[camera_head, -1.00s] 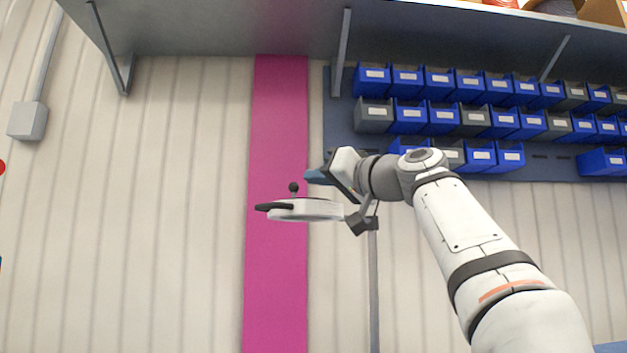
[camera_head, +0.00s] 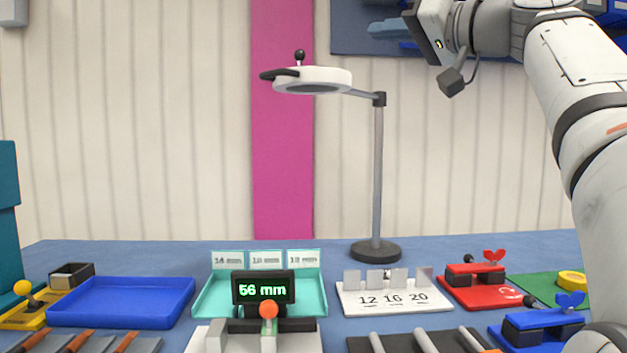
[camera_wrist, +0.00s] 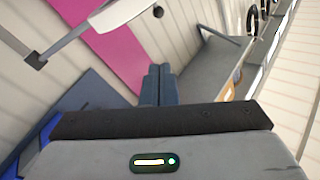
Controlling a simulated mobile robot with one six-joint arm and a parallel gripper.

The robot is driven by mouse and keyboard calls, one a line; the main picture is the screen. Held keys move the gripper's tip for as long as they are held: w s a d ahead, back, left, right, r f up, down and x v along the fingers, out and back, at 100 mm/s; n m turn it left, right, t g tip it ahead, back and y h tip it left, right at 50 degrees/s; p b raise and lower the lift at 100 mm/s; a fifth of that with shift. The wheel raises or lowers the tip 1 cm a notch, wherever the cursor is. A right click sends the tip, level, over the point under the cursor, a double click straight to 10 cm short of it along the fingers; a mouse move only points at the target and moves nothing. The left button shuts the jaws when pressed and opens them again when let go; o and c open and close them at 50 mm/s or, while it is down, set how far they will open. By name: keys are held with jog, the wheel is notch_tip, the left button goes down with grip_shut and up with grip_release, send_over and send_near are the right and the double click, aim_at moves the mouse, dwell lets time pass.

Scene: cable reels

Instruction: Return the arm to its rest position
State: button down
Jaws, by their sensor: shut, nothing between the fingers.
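My gripper (camera_head: 376,29) is raised at the top of the head view, its dark blue-grey fingers pointing left. It is above and to the right of the lamp head and well above the table. In the wrist view my gripper (camera_wrist: 157,84) has its two fingers together with nothing between them. My white arm runs down the right side of the head view.
A ring lamp (camera_head: 318,78) stands on the blue table (camera_head: 310,249). On the table are a blue tray (camera_head: 125,292), a teal tray (camera_head: 207,297), a "56 mm" display (camera_head: 263,289), and red (camera_head: 485,293) and blue (camera_head: 540,327) clamp devices. A shelf (camera_wrist: 205,75) shows in the wrist view.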

notch_tip(320, 180, down, 17)
jog(key=w+a+m+g+h+p, duration=0.2)
jog(key=m+g+h+p, duration=0.45)
jog(key=p, duration=0.85)
jog(key=s+d+f+n+g+h+p, duration=0.2)
jog(key=s+f+g+h+p, duration=0.3)
jog(key=s+f+p, duration=0.8)
jog(key=s+d+f+h, duration=0.1)
jog(key=s+f+h, duration=0.1)
jog(key=s+f, duration=0.3)
jog(key=shift+s+f, duration=0.35)
jog(key=shift+s, duration=0.6)
